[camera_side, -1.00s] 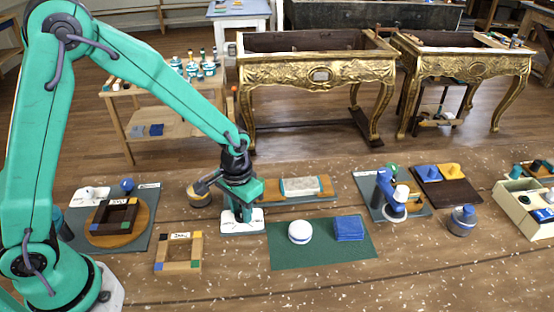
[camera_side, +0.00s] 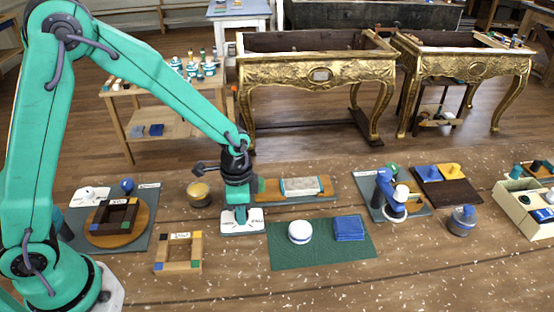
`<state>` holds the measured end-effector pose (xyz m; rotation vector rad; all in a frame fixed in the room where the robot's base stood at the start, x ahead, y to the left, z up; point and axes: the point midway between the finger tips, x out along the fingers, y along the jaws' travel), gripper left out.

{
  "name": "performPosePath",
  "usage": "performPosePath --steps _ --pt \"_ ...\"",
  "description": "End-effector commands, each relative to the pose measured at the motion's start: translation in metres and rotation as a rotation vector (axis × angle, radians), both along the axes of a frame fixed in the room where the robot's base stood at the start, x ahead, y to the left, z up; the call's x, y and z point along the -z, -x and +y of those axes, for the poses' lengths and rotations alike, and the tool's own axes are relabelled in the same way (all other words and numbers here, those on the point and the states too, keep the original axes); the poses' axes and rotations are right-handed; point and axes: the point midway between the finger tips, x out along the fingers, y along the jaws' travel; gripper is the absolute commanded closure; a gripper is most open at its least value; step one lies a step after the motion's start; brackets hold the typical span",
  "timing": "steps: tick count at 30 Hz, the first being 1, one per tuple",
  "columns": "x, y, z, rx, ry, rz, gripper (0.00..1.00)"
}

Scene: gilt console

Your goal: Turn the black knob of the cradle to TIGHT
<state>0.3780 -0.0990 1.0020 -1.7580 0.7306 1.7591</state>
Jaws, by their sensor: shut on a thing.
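The cradle (camera_side: 325,197) is a long low board with a pale block on it, lying in the middle of the bench. At its left end is a white plate (camera_side: 256,226) with small dark lettering, too small to read. My gripper (camera_side: 240,212) points straight down over this plate, with its fingers shut on the black knob. The fingers hide the knob itself, so I cannot tell where it points.
A yellowish pot (camera_side: 198,194) stands close left of my gripper. A wooden frame (camera_side: 178,267) lies front left. A green mat (camera_side: 320,259) with a white round jar (camera_side: 300,232) and a blue stack (camera_side: 349,228) lies front right.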

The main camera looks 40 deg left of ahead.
Motion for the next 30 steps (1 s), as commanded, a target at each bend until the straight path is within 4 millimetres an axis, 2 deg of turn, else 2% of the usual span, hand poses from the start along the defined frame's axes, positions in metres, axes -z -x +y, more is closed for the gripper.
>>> performPosePath --steps 13,14,17,30 --pt "-0.0016 -0.0004 -0.0001 0.015 0.0 -0.001 0.93" --pt "-0.0016 -0.0004 -0.0002 0.015 0.0 -0.001 0.66" --pt "-0.0013 -0.0004 -0.0002 0.014 0.0 -0.001 0.48" --pt "-0.0048 -0.0006 -0.0002 0.013 0.001 -0.002 0.48"
